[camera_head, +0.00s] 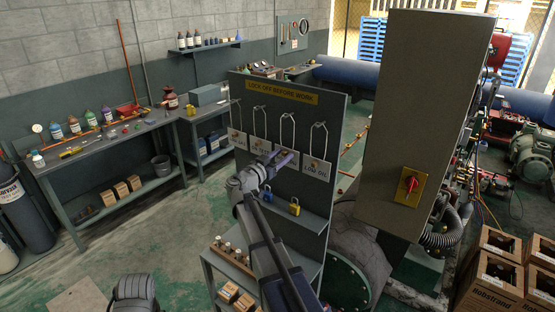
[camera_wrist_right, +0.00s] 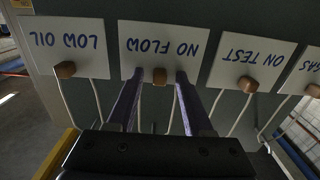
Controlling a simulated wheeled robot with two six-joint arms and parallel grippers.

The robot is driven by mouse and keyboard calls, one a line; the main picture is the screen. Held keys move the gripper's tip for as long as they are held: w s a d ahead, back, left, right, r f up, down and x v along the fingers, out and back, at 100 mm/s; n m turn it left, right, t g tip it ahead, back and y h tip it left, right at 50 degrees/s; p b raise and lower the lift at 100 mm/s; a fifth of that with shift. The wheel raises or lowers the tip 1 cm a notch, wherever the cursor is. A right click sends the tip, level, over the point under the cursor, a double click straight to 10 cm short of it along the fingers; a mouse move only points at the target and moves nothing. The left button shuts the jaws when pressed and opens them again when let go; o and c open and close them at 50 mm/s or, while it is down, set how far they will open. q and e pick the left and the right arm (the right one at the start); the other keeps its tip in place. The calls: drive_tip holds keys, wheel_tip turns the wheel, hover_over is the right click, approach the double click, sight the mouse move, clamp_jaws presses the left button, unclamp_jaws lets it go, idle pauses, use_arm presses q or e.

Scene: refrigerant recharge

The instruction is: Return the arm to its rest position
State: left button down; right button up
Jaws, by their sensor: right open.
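My right arm reaches up from the bottom of the head view. Its gripper (camera_head: 281,157) is at the lockout board (camera_head: 310,112), in front of the NO FLOW tag. In the right wrist view the gripper (camera_wrist_right: 157,82) is open. Its two fingers lie on either side of the brown block on the NO FLOW tag (camera_wrist_right: 161,48), with nothing held between them. The picture does not show whether the fingers touch the tag. My left gripper is not in view.
The LOW OIL tag (camera_head: 317,171) and ON TEST tag (camera_wrist_right: 250,63) hang beside the gripper. Blue and yellow padlocks (camera_head: 294,207) are at the board's shelf. A tall cabinet (camera_head: 416,120) with a red switch stands right. A workbench (camera_head: 100,149) stands left, with open floor before it.

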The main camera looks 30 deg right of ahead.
clamp_jaws()
idle(0.4)
wheel_tip(320, 180, up, 3)
drive_tip(key=p, duration=0.3)
drive_tip(key=shift+r, duration=0.1)
idle(0.5)
drive_tip(key=shift+a, duration=0.15)
drive_tip(key=v, duration=0.8)
drive_tip(key=shift+a, duration=0.15)
idle(0.4)
